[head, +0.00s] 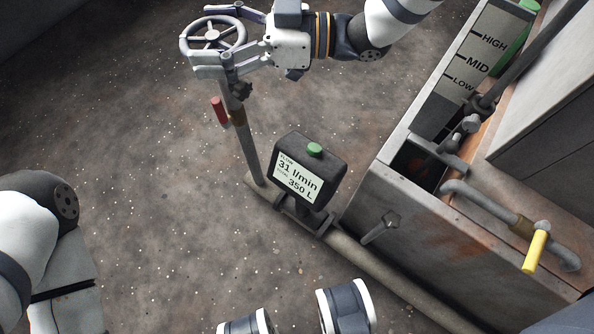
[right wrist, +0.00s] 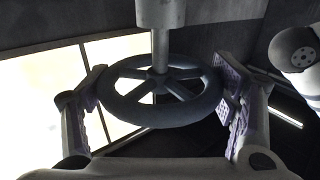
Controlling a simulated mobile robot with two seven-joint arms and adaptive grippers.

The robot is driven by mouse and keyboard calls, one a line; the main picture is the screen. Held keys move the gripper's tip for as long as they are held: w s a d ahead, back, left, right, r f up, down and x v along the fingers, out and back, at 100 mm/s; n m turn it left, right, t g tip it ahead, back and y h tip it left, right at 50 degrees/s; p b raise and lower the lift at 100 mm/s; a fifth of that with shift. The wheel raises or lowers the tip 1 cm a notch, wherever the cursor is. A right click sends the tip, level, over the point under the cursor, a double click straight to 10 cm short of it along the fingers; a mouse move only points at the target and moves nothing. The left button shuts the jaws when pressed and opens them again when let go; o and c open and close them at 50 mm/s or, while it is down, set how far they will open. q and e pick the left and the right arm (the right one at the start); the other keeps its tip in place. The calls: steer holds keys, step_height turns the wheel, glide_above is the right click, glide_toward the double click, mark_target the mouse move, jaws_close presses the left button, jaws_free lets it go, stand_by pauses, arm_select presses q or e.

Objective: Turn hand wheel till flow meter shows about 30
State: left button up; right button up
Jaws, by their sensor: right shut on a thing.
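The hand wheel (head: 213,36) is a grey spoked wheel on top of an upright pipe at the upper middle of the head view. My right gripper (head: 208,42) is shut on its rim, with one finger on each side. In the right wrist view the wheel (right wrist: 160,112) fills the space between the two fingers (right wrist: 160,100), its stem running upward. The flow meter (head: 300,178) is a dark box with a green button on the pipe below. Its display reads 31 l/min flow and 350 L total.
A red-handled lever (head: 220,110) sits on the upright pipe under the wheel. To the right stands a rusty metal tank (head: 440,235) with a HIGH/MID/LOW level scale (head: 476,62) and a yellow-handled valve (head: 535,251). The speckled floor left of the pipe is clear.

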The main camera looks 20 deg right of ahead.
stand_by(0.6)
steer(key=shift+r+p, duration=0.2)
steer(key=shift+p, duration=0.15)
steer(key=shift+m+t+h+p, duration=0.3)
steer(key=shift+m+t+p, duration=0.2)
steer(key=shift+t, duration=0.2)
steer(key=shift+f, duration=0.15)
stand_by(1.8)
steer(key=o, duration=0.7)
steer(key=shift+f, duration=0.15)
